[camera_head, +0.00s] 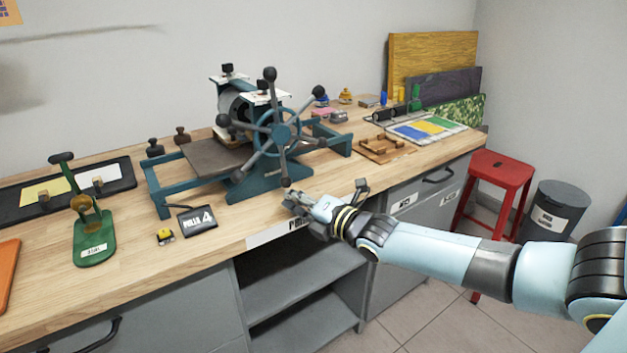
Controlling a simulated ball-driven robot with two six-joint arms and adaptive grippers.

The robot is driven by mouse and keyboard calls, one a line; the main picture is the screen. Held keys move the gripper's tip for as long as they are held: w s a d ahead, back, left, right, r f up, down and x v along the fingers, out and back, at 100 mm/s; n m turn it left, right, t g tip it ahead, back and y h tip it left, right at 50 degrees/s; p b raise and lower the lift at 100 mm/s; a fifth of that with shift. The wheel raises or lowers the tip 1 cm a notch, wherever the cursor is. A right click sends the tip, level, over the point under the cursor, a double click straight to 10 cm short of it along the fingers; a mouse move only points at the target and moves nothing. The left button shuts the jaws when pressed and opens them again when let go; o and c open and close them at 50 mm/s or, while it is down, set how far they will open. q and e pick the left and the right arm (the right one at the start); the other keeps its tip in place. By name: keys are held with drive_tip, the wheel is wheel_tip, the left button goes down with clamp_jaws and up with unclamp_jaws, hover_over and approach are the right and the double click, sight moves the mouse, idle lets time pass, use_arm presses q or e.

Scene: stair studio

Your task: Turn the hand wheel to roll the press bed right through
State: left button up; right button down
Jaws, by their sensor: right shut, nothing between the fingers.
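The hand wheel (279,131) is teal with several dark knobbed spokes. It sits on the near side of the blue-green press on the wooden workbench. The grey press bed (210,158) lies flat on the press frame (165,190), mostly sticking out to the left of the roller (236,106). My right gripper (294,198) is shut and empty. It is at the bench's front edge, below and slightly right of the wheel, apart from it. My left gripper is not in view.
A small black sign (197,218) and a yellow tape measure (165,236) lie in front of the press. A green lever tool (93,235) stands at the left. A red stool (497,180) and a grey bin (553,209) stand at the right.

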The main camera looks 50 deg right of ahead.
drive_tip(key=s, duration=0.9)
drive_tip(key=w+a+r+m+t+h+p, duration=0.1)
drive_tip(key=w+a+r+m, duration=0.35)
drive_tip(key=a+m, duration=0.25)
drive_tip(key=w+a+r+m+t+h+p, duration=0.1)
drive_tip(key=w+a+r+m, duration=0.4)
drive_tip(key=a, duration=0.3)
drive_tip(key=w+d+m, duration=0.1)
drive_tip(key=w, duration=0.8)
drive_tip(key=d, duration=0.1)
drive_tip(key=s+d+f+b, duration=0.1)
drive_tip(key=d+b, duration=0.1)
drive_tip(key=shift+s+d+f, duration=0.15)
drive_tip(key=shift+s+f, duration=0.1)
drive_tip(key=shift+s, duration=0.05)
drive_tip(key=shift+s+d+f+n, duration=0.1)
drive_tip(key=shift+f+n, duration=0.25)
drive_tip(key=shift+n, duration=0.05)
drive_tip(key=shift+f, duration=0.2)
